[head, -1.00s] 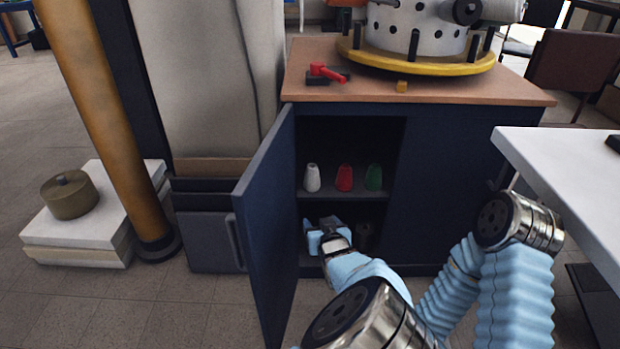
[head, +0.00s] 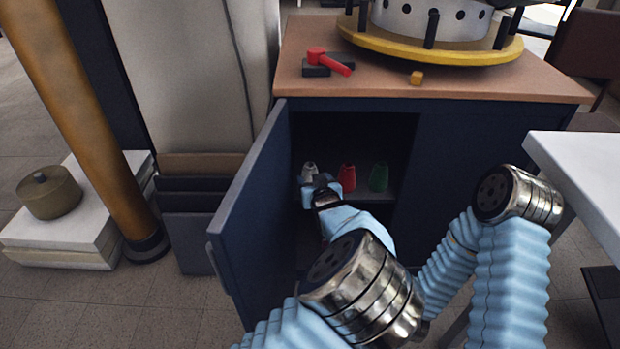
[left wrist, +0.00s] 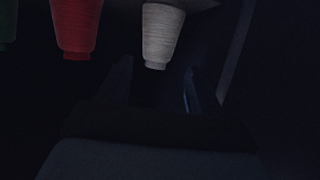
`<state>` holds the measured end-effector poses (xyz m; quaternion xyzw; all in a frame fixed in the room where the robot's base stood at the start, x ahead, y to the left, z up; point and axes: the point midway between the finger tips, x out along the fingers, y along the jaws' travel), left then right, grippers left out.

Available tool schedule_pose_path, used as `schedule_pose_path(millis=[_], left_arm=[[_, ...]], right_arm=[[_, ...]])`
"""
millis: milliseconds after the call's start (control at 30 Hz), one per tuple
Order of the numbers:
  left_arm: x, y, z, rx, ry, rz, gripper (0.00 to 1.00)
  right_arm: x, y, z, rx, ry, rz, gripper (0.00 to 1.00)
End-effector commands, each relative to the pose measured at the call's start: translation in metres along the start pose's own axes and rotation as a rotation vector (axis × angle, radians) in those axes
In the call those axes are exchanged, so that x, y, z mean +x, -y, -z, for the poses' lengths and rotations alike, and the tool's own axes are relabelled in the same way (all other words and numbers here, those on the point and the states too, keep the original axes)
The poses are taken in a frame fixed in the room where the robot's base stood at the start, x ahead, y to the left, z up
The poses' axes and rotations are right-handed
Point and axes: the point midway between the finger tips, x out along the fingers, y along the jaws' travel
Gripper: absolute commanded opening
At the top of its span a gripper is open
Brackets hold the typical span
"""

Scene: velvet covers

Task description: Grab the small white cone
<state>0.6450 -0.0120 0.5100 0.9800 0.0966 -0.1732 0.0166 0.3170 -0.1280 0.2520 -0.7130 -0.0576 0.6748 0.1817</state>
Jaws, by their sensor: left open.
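The small white cone (head: 309,169) stands upright on the shelf inside the open cabinet, leftmost of three cones. My left gripper (head: 322,187) is inside the cabinet just in front of it and hides its lower part. In the left wrist view the white cone (left wrist: 161,35) appears upside down, just beyond and between the two dark fingertips (left wrist: 158,80). These are apart, with nothing visible between them. The red cone (head: 347,176) and green cone (head: 379,177) stand to the right on the same shelf. My right gripper is out of view.
The cabinet door (head: 248,215) is swung open on the left of my left arm. The cabinet top (head: 450,92) carries a red hammer-like object (head: 330,62) and a yellow-rimmed machine (head: 430,42). A white table (head: 590,165) stands at the right.

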Motion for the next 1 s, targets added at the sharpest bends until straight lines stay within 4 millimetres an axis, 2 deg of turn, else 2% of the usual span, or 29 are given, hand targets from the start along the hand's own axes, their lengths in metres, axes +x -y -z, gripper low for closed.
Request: schedule_pose_path(millis=[100, 267, 533, 633, 833, 1000], left_arm=[[0.019, 0.000, -0.001, -0.001, 0.001, 0.001, 0.65], [0.031, 0.000, 0.000, 0.000, 0.000, 0.001, 0.65], [0.071, -0.003, 0.001, 0.000, -0.001, 0.001, 0.65], [0.078, -0.003, 0.001, 0.000, 0.001, 0.001, 0.65], [0.078, -0.004, 0.002, -0.001, 0.001, 0.001, 0.65], [0.078, -0.004, 0.002, -0.001, 0.001, 0.001, 0.40]], right_arm=[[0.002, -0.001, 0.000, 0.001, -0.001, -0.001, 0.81], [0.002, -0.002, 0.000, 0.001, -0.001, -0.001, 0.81], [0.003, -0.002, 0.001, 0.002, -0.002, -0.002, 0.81], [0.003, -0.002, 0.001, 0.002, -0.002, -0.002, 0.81], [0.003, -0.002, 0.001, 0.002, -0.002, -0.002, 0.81], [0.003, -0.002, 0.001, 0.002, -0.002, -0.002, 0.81]])
